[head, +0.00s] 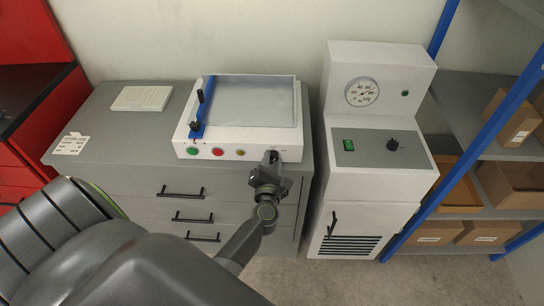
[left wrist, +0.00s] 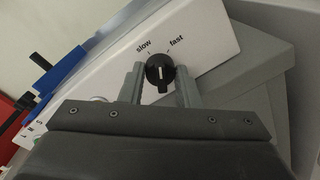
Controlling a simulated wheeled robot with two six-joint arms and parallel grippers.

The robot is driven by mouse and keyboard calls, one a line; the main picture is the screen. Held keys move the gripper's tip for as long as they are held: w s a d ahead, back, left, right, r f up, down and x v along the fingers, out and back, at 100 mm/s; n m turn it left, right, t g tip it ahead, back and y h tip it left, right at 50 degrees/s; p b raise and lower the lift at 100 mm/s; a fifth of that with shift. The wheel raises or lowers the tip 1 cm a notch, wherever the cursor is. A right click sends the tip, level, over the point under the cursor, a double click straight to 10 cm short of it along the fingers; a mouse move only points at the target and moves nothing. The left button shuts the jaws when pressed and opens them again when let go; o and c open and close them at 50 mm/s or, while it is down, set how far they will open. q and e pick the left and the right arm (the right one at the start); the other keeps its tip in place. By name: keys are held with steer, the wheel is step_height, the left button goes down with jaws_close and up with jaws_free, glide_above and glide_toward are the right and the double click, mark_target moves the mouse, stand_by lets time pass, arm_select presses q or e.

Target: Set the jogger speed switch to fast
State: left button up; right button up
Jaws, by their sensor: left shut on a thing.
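The jogger (head: 257,137) is a white box with a sloped grey tray, standing on a grey drawer cabinet. Its speed switch (left wrist: 160,73) is a round black knob with a white pointer line, seen in the left wrist view between the printed words "slow" and "fast". The pointer looks roughly upright in that view, between the two marks. My left gripper (head: 270,163) is at the right end of the jogger's front face. In the left wrist view its two fingers (left wrist: 160,85) are shut on the knob, one on each side. The gripper mostly hides the knob in the head view.
Green (head: 192,152), red (head: 218,152) and yellow (head: 240,152) buttons sit left of the gripper on the jogger's front. A white machine with a gauge (head: 362,92) stands close on the right. A paper stack (head: 142,98) lies on the cabinet top (head: 105,125).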

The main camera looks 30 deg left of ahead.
arm_select(q)
steer(key=m+p, duration=0.3)
steer(key=m, duration=0.1)
steer(key=shift+r, duration=0.25)
steer(key=shift+f+m+g+p, duration=0.1)
steer(key=shift+m+g+p, duration=0.2)
steer(key=shift+m+p, duration=0.5)
steer(key=shift+f+m, duration=0.1)
steer(key=shift+m, duration=0.3)
steer(key=o, duration=1)
steer(key=shift+w, duration=0.1)
steer(key=shift+c, duration=0.2)
steer(key=shift+d, duration=0.1)
